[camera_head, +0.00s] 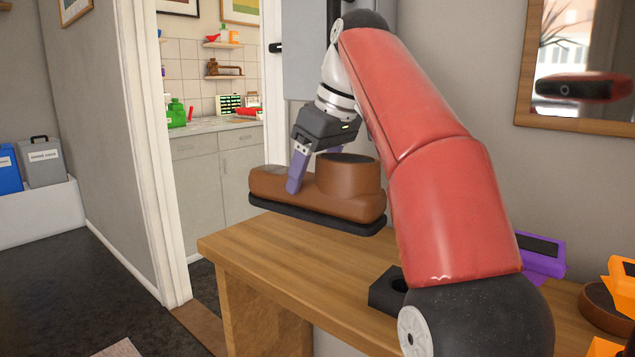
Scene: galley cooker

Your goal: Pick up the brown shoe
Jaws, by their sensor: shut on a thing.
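The brown shoe (349,180) with a thick black sole is in the middle of the view, over the left end of the wooden table (280,262). It appears held above the tabletop, its toe pointing left and its round opening to the right. My gripper (304,170) comes down on it from above, with a purple finger against the shoe's near side. The other finger is mostly hidden behind the shoe. The gripper is shut on the shoe.
On the table, a black box-like thing (386,291) stands partly behind my arm. A purple object (541,256), a brown round thing (606,308) and orange objects (622,285) are at the right. A mirror (583,60) hangs on the wall. A doorway opens at left.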

